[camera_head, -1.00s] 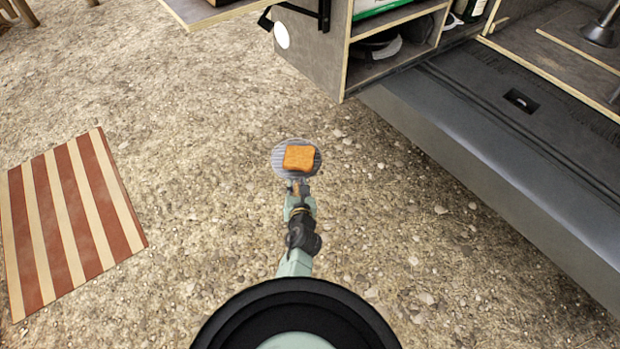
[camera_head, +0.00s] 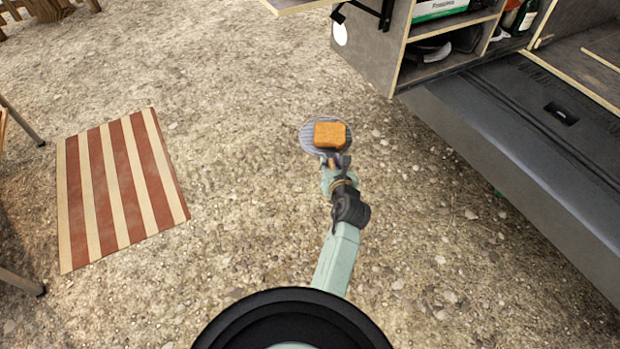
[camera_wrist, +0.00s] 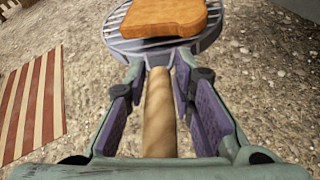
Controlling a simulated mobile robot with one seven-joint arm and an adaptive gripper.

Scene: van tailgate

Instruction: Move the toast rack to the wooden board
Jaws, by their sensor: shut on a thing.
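The toast rack (camera_head: 309,137) is a round grey wire grill with a wooden handle, held out over the gravel. A slice of toast (camera_head: 330,135) lies on it. My gripper (camera_head: 337,161) is shut on the rack's handle. In the wrist view the wooden handle (camera_wrist: 159,110) runs between the purple finger pads of my gripper (camera_wrist: 158,100), and the rack (camera_wrist: 125,42) with the toast (camera_wrist: 165,15) is beyond the fingertips. The wooden board cannot be made out in either view.
A red and cream striped mat (camera_head: 120,190) lies on the gravel at left, with thin furniture legs (camera_head: 22,122) at the left edge. The van's dark bumper (camera_head: 520,170) and a shelf unit (camera_head: 440,55) stand at right. Open gravel lies between.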

